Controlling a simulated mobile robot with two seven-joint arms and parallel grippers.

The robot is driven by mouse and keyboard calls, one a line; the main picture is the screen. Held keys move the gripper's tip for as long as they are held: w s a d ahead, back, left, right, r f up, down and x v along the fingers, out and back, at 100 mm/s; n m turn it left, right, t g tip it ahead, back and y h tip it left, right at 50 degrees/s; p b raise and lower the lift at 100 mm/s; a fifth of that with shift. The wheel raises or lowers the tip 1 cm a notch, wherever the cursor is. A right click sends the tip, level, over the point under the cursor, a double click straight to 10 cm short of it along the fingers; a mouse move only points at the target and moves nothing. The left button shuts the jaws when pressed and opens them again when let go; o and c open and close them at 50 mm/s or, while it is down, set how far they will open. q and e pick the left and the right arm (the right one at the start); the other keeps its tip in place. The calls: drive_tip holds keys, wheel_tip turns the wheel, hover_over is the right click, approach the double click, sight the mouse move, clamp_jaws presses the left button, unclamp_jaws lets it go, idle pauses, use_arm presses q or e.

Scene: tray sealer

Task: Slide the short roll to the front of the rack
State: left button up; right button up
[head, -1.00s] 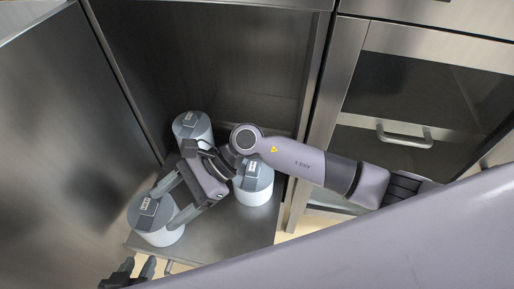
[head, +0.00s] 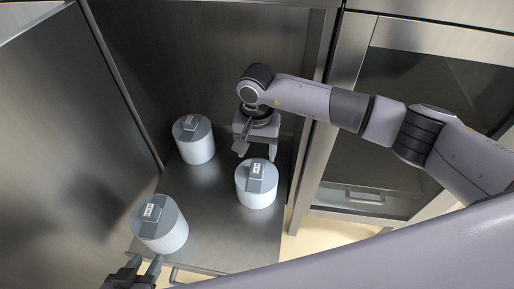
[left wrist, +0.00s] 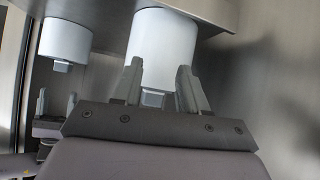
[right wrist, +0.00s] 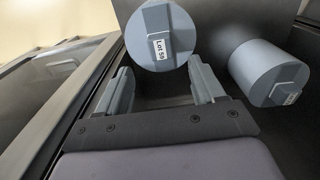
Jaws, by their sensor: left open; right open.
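Three grey-capped white rolls stand upright on a metal rack shelf: one back left (head: 195,150), one right (head: 256,198), one front left (head: 170,236). The right roll looks shortest. My right gripper (head: 256,150) is open just behind the right roll, pointing down. In the right wrist view that roll's "Lot 59" top (right wrist: 155,22) lies ahead between the fingers. My left gripper (head: 146,264) is open at the shelf's front edge. In the left wrist view the front left roll (left wrist: 165,35) is between its fingertips; contact is unclear.
The rack shelf (head: 215,230) has bare metal between the front left and right rolls and at front right. A cabinet post (head: 312,140) stands close to the right of my right gripper. A metal panel (head: 60,140) is at the left.

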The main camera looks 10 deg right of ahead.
sight(256, 168)
drive_tip(key=shift+f, duration=0.1)
drive_tip(key=shift+f+b, duration=0.3)
drive_tip(key=shift+f, duration=3.2)
clamp_jaws()
